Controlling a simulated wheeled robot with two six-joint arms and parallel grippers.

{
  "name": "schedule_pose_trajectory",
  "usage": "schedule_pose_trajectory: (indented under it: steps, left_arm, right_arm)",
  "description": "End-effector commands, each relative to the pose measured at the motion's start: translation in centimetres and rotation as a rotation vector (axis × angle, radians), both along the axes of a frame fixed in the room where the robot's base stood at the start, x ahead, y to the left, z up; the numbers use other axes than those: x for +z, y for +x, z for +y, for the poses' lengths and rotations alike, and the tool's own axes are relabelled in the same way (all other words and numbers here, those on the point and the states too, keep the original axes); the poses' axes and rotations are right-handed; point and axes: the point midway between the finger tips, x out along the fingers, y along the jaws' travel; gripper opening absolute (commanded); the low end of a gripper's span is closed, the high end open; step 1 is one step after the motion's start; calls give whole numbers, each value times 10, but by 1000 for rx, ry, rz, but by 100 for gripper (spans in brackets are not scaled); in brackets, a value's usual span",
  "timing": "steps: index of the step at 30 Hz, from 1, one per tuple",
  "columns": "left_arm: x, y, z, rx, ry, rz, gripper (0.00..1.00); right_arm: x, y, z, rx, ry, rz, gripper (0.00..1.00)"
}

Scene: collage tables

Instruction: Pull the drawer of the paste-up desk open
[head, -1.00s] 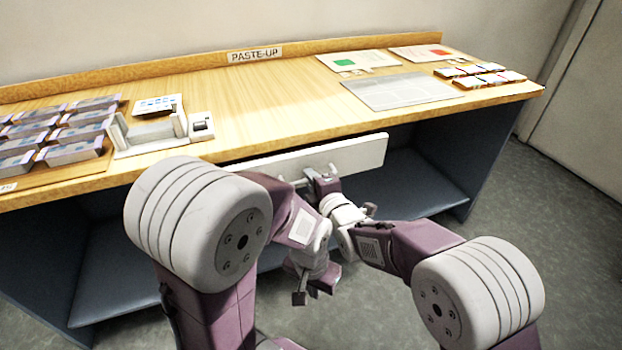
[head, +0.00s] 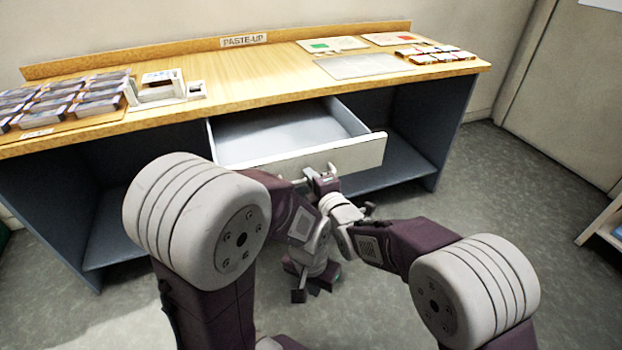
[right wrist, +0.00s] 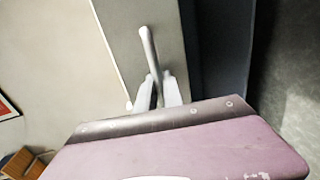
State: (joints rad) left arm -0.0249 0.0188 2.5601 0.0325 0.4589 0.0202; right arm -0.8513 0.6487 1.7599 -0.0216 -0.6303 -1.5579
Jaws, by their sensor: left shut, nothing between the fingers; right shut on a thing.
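The paste-up desk (head: 240,62) has a wooden top with a "PASTE-UP" label at its back. Its white drawer (head: 362,156) stands well out from under the top, and its grey inside shows empty where visible. My right gripper (head: 316,177) is at the drawer front, shut on the drawer handle (right wrist: 149,50), a pale bar that shows in the right wrist view between the fingers (right wrist: 160,90). My left gripper (head: 299,296) hangs lower, below and in front of the drawer, shut and empty, apart from the handle.
Stacked packs (head: 70,100) and a white holder (head: 160,90) are on the desk's left. A grey sheet (head: 360,66), printed sheets (head: 333,45) and small packs (head: 435,53) lie on the right. Floor is free at right, before a shelf edge (head: 603,220).

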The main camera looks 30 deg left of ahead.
Motion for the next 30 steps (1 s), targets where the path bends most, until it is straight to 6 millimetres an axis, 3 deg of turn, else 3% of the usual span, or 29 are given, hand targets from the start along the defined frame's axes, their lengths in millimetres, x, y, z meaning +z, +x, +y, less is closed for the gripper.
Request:
schedule_pose_trajectory:
  steps: [8, 9, 10, 20, 30]
  left_arm:
    - [0, 0, 0, 0, 0, 0, 0]
    - [0, 0, 0, 0, 0, 0, 0]
    - [0, 0, 0, 0, 0, 0, 0]
    - [1, 0, 0, 0, 0, 0, 0]
    - [18, 0, 0, 0, 0, 0, 0]
  right_arm:
    - [1, 0, 0, 0, 2, -1, 0]
    - [1, 0, 0, 0, 2, -1, 16]
    - [1, 0, 0, 0, 2, -1, 19]
    - [2, -1, -1, 0, 2, -1, 19]
    - [14, -32, -38, -1, 0, 0, 19]
